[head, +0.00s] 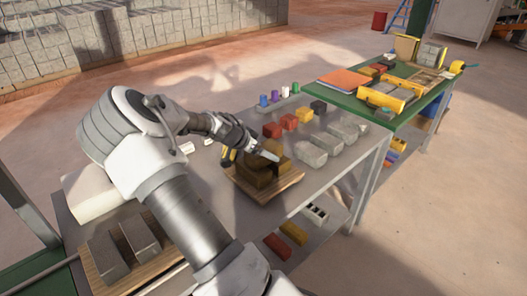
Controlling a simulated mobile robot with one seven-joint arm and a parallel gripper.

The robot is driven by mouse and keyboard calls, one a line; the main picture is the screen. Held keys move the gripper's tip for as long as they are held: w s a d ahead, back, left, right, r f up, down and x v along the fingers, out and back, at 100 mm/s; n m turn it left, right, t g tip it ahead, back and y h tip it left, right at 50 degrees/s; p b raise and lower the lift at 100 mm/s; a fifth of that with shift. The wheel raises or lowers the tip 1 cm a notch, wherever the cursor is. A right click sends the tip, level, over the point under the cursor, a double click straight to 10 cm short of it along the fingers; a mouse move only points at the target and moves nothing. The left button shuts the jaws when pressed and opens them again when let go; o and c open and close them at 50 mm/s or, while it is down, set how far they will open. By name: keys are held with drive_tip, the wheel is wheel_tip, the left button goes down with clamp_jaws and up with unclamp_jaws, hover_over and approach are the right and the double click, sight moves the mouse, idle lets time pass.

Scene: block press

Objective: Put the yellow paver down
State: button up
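My gripper (248,156) is over a small wooden board (264,196) on the grey table. Its fingers are apart, with a dark yellow paver (250,169) between them, and it looks shut on that paver. Other dark yellow pavers (283,164) are right beside it on the board. The held paver is at or just above the board and its neighbours; I cannot tell whether it touches them. My gripper hides part of its top.
Red and yellow blocks (289,122) and grey stones (343,129) lie behind the board. Small coloured cylinders (275,96) stand at the table's back edge. Another board with grey pavers (107,257) is front left. A green table (392,122) adjoins at right.

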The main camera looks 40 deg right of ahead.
drive_tip(key=shift+r+p, duration=0.5)
drive_tip(key=w+p+v, duration=0.1)
drive_tip(key=v, duration=1.1)
drive_tip(key=s+a+r+n+t+y, duration=0.2)
drive_tip(key=s+a+r+n+y, duration=0.2)
drive_tip(key=s+a, duration=0.7)
drive_tip(key=s+a+r+n+t+y, duration=0.3)
drive_tip(key=s+a+r+n+y, duration=0.2)
drive_tip(key=s+a+r+n, duration=0.3)
drive_tip(key=s+a+n, duration=0.4)
drive_tip(key=s+n, duration=0.1)
drive_tip(key=s, duration=0.3)
drive_tip(key=shift+s+r, duration=0.15)
drive_tip(key=shift+r, duration=0.05)
wheel_tip(320, 180, up, 5)
drive_tip(key=p, duration=0.5)
drive_tip(key=shift+r, duration=0.1)
